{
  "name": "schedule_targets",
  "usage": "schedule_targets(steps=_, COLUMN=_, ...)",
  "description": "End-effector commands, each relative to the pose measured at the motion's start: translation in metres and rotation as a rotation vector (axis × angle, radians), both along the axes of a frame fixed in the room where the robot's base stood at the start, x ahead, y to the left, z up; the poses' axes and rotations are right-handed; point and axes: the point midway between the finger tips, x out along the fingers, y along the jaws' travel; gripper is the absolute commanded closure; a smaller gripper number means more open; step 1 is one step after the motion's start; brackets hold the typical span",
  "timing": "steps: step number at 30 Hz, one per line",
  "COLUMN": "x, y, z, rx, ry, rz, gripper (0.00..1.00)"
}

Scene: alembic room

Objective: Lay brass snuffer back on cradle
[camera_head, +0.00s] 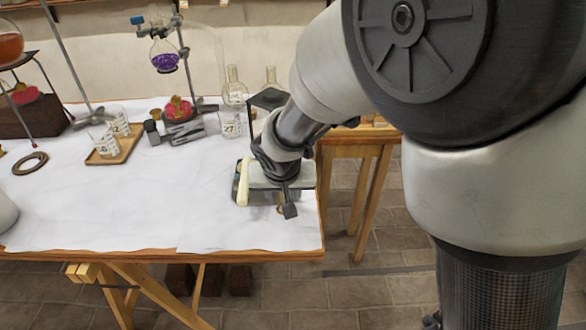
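My gripper (288,209) is low over the front right corner of the white-covered table (140,225). Its dark fingertip shows at the front; the other finger is hidden, so I cannot tell whether it is open or shut. A small brass-coloured bit (280,209) shows beside the fingertip and may be part of the brass snuffer; the rest is hidden. A pale cream upright piece (243,183) stands at the gripper's left. A greyish block or stand (238,196) shows partly beneath the gripper; I cannot tell whether it is the cradle.
Behind the gripper stand glass flasks (234,88) and a labelled beaker (230,124). A wooden tray (113,152) holds beakers, and a dark ring (30,163) lies at left. The table's front middle is clear. A wooden stand (358,139) is right of the table.

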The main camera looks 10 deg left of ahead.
Motion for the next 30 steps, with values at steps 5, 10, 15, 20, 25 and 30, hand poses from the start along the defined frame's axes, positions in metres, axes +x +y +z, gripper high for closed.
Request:
schedule_targets(steps=5, x=-0.005, y=-0.001, z=0.014, rx=0.001, ry=-0.002, rz=0.0, gripper=0.63)
schedule_targets(steps=10, x=-0.02, y=-0.004, z=0.048, rx=0.005, ry=-0.004, rz=0.001, gripper=0.63)
schedule_targets(steps=15, x=-0.039, y=-0.009, z=0.087, rx=0.004, ry=-0.004, rz=0.0, gripper=0.63)
schedule_targets(steps=20, x=-0.055, y=-0.013, z=0.12, rx=0.004, ry=-0.003, rz=0.0, gripper=0.63)
schedule_targets(steps=25, x=-0.067, y=-0.016, z=0.144, rx=0.002, ry=-0.002, rz=0.001, gripper=0.63)
schedule_targets(steps=30, x=-0.073, y=-0.019, z=0.156, rx=0.002, ry=-0.001, rz=-0.003, gripper=0.63)
